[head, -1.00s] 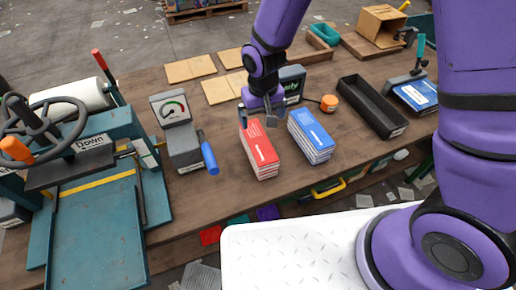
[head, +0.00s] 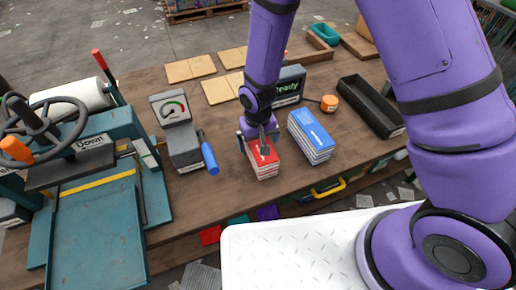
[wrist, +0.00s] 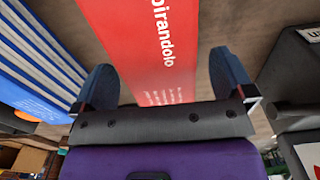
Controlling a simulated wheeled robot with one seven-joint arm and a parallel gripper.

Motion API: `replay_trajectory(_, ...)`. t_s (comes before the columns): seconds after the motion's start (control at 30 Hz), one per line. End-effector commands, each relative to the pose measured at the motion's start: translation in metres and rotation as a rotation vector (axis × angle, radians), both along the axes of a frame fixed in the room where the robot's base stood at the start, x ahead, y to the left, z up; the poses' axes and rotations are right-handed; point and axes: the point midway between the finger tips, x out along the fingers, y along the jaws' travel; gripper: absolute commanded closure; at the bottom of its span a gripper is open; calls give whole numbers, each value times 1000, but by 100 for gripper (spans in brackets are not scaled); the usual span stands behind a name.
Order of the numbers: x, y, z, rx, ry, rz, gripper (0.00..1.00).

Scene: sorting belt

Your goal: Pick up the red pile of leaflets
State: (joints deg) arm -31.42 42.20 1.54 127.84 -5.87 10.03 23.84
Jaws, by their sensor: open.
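The red pile of leaflets (head: 264,163) lies on the brown workbench, left of the blue pile of leaflets (head: 311,136). My gripper (head: 256,143) is open over the far part of the red pile and hides some of its top. In the wrist view, the red pile (wrist: 150,45) runs between the two separated fingers of my gripper (wrist: 160,85), with white lettering on its cover. Gaps show between the fingers and the pile's sides. The blue pile (wrist: 35,60) stands outside one finger there.
A grey gauge box with a blue-handled lever (head: 180,135) stands close left of the red pile. The "Ready" display (head: 288,88) is behind. A black tray (head: 371,106) lies to the right, and a teal press (head: 95,200) to the left. Bare bench (head: 225,190) lies in front.

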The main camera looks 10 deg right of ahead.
Motion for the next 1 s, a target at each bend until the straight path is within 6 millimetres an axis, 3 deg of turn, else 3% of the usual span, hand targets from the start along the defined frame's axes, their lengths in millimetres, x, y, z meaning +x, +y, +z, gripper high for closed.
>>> replay_trajectory(0.13, 0, 0, -10, 0, 1, 0, 0)
replay_trajectory(0.4, 0, 0, -11, 0, -1, 0, 2)
replay_trajectory(0.7, 0, 0, -11, 0, 0, 0, 71)
replay_trajectory(1.0, 0, 0, -9, 0, -1, 0, 71)
